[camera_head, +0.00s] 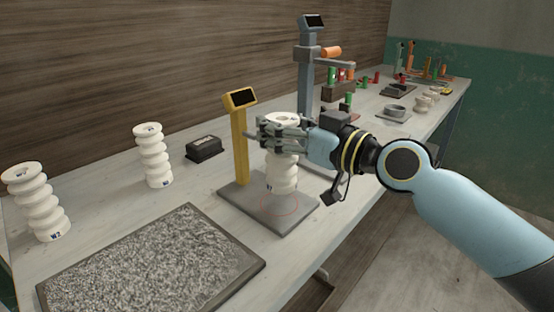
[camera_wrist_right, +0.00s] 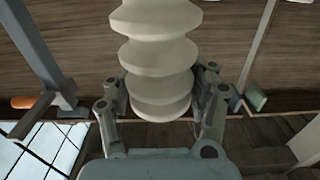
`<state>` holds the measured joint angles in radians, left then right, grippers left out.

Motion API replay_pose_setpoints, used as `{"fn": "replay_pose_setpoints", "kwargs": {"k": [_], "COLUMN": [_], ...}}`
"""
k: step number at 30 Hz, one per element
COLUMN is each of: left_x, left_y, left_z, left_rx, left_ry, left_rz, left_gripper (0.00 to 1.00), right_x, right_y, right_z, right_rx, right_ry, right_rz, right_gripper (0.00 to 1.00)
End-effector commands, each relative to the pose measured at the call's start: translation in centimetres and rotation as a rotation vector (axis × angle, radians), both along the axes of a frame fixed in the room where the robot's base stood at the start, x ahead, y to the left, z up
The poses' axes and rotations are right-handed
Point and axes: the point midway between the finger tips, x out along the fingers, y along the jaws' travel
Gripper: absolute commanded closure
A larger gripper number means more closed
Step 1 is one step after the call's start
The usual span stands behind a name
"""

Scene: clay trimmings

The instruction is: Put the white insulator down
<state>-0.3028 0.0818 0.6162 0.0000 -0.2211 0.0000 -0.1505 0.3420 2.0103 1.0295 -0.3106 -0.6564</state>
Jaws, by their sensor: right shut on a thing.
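A white ribbed insulator (camera_head: 282,175) is upright in my right gripper (camera_head: 283,135), over the grey plate (camera_head: 300,218) of a scale with a yellow post (camera_head: 240,145). The fingers close around its upper part. Its lower end is at the far part of a thin red circle on the plate; I cannot tell whether it touches. In the right wrist view the white insulator (camera_wrist_right: 155,55) stands between the two fingers of the right gripper (camera_wrist_right: 161,88). My left gripper is not in view.
Two similar insulators stand at left, one marked W2 (camera_head: 38,205) and one farther back (camera_head: 153,158). A framed grey textured tray (camera_head: 150,265) lies in front. A black box (camera_head: 203,148) sits behind the scale. A grey post with an orange handle (camera_head: 304,75) stands beyond.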

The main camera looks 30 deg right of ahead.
Motion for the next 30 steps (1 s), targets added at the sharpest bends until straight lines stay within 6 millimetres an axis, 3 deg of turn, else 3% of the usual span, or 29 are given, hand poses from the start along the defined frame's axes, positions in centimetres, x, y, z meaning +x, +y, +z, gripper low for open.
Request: {"fn": "replay_pose_setpoints", "kwargs": {"k": [3, 11, 24, 25, 30], "left_x": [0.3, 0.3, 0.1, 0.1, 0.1], "left_y": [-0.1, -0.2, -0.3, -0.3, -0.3], "left_z": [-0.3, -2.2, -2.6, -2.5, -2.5], "left_rx": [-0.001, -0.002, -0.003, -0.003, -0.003], "left_ry": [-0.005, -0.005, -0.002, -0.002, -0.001], "left_rz": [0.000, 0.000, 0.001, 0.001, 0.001], "left_gripper": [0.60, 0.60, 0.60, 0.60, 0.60], "right_x": [0.4, 0.4, 0.4, 0.4, 0.4], "right_y": [0.4, 0.3, 0.3, 0.3, 0.3], "right_z": [-0.3, -4.0, -4.4, -4.5, -4.4], "right_rx": [0.001, 0.001, 0.000, -0.001, -0.001], "right_ry": [-0.004, -0.002, -0.004, 0.000, 0.000], "right_rz": [0.001, 0.000, 0.001, 0.001, 0.001], "right_gripper": [1.00, 1.00, 1.00, 0.44, 0.21]}}
